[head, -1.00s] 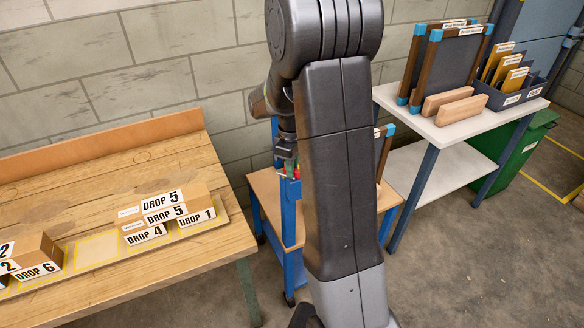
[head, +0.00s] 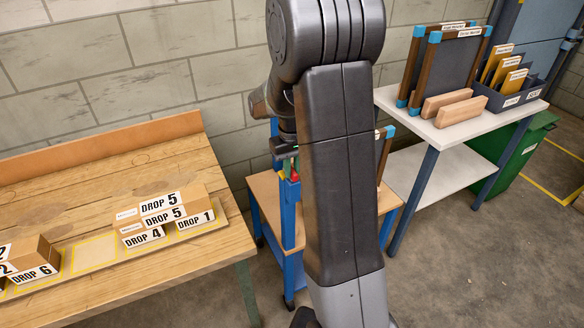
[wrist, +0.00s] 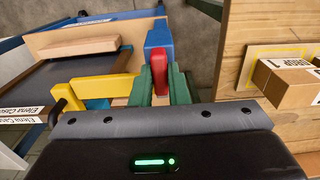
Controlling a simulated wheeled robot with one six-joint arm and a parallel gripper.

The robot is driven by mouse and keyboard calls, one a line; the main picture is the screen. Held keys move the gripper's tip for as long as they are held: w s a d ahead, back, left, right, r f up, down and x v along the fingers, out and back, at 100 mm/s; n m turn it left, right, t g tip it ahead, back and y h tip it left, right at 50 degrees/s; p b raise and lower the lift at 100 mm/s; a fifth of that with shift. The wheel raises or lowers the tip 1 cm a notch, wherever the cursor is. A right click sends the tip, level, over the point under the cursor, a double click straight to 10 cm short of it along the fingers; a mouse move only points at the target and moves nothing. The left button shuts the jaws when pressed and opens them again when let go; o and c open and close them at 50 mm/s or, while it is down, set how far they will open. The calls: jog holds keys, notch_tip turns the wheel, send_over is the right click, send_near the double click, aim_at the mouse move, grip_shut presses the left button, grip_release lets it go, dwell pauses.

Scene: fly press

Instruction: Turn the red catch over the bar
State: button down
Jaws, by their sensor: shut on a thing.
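The red catch (wrist: 160,70) shows in the wrist view against a blue post (wrist: 159,36). My gripper (wrist: 160,82) has green fingertips on both sides of the catch and is shut on it. A yellow bar (wrist: 96,91) lies just left of the fingers. I cannot tell whether the catch lies over the bar, as the fingers hide part of both. In the head view my arm hides most of the press; a bit of the red catch (head: 295,178) shows above the blue frame (head: 289,220).
A wooden bench (head: 100,182) with several labelled boxes stands at the left. A white table (head: 398,103) with dark framed panels (head: 452,70) and a file tray (head: 508,98) stands at the right. A green bin (head: 515,150) is behind it. Grey floor lies between them.

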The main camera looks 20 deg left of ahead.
dwell(0.5)
jog(key=c, duration=1.4)
grip_release()
notch_tip(320, 180, up, 14)
jog(key=shift+b, duration=0.4)
jog(key=shift+f, duration=0.15)
notch_tip(320, 180, down, 14)
jog(key=shift+r+p, duration=0.1)
jog(key=shift+p, duration=0.3)
jog(key=shift+r, duration=0.1)
